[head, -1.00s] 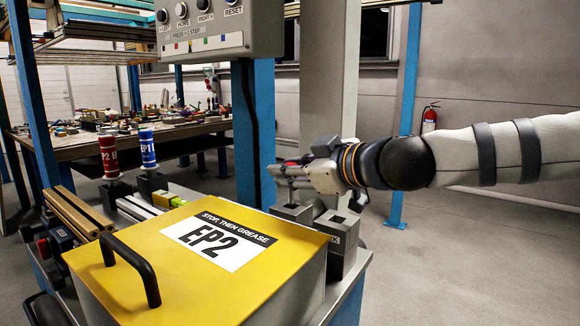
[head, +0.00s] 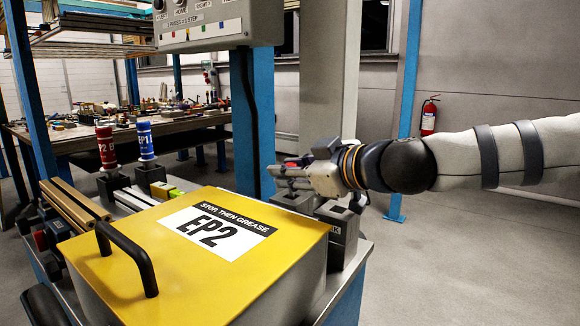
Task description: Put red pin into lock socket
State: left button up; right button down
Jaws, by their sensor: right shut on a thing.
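My right gripper (head: 284,177) comes in from the right and is shut on a red piece, the red pin (head: 292,163), of which only a little shows between and above the fingers. The fingers are just above a grey socket block (head: 293,201). The pin's lower end is hidden, so I cannot tell whether it touches the block. A second grey block, the lock socket (head: 341,240), stands to the right and nearer, its label partly hidden behind the yellow cover. Its square opening faces up, partly below my gripper. My left gripper is not in view.
A yellow cover (head: 120,277) labelled EP2 with a black handle (head: 128,258) fills the foreground. A red EP2 cylinder (head: 106,148) and a blue EP1 cylinder (head: 145,140) stand at left. A control box (head: 215,22) hangs above, on a blue post (head: 252,120).

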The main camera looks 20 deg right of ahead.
jog(key=c, duration=1.3)
grip_release()
jog(key=shift+o, duration=0.7)
jog(key=o, duration=0.4)
jog(key=shift+o, duration=0.2)
jog(key=shift+s+r+p, duration=0.1)
jog(key=shift+r+p, duration=0.85)
jog(key=shift+r, duration=0.8)
jog(key=shift+r+p, duration=1.3)
jog(key=shift+r, duration=1.15)
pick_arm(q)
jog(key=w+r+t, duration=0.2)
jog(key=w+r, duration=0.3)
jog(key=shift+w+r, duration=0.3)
